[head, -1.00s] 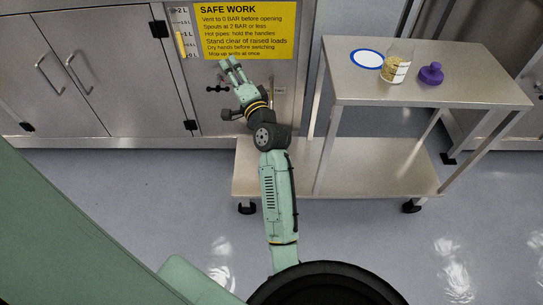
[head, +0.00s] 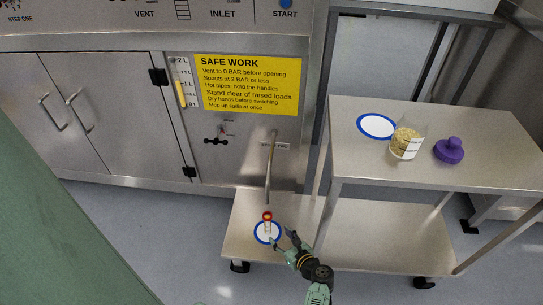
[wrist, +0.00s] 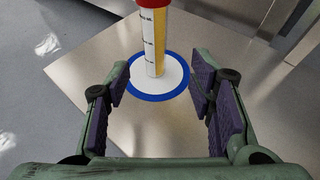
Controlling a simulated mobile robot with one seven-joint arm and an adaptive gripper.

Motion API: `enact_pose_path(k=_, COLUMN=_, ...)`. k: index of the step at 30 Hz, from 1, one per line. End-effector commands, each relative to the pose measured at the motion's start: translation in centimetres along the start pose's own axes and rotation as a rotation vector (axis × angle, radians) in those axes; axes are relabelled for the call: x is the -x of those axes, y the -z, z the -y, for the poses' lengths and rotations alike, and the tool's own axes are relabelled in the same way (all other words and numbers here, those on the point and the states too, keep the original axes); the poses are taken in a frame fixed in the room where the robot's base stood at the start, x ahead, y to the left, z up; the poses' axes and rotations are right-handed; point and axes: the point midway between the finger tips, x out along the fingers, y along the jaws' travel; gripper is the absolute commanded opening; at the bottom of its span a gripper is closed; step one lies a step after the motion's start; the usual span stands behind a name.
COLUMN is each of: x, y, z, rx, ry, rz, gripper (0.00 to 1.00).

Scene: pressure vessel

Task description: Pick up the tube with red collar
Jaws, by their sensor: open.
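The tube with the red collar (head: 267,217) stands upright on a white disc with a blue rim (head: 258,238), on the cart's lower shelf. In the wrist view the tube (wrist: 149,42) is white with dark markings and a yellow strip, its red collar at the top edge of the picture. My gripper (head: 282,237) is beside the tube, to its right and nearer. In the wrist view my gripper (wrist: 163,85) is open, its purple-padded fingers wide apart. The tube stands beyond the fingertips, between their lines, and nothing is held.
The cart's upper shelf (head: 480,180) holds a jar of pale pieces (head: 405,142), a purple knobbed object (head: 449,150) and another blue-rimmed disc (head: 376,126). A bent metal pipe (head: 269,165) hangs above the tube. The lower shelf (head: 350,225) is bare to the right.

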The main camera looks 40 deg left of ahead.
Motion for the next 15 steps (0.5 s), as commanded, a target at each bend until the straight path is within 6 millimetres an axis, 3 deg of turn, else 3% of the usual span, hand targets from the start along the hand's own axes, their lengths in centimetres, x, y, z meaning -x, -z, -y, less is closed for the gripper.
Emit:
enact_pose_path(k=4, x=-2.7, y=0.3, z=0.0, rx=0.004, ry=-0.002, rz=0.001, gripper=0.49)
enact_pose_path(k=15, x=-5.5, y=-0.6, z=-0.3, rx=0.007, ry=-0.002, rz=0.001, gripper=0.49)
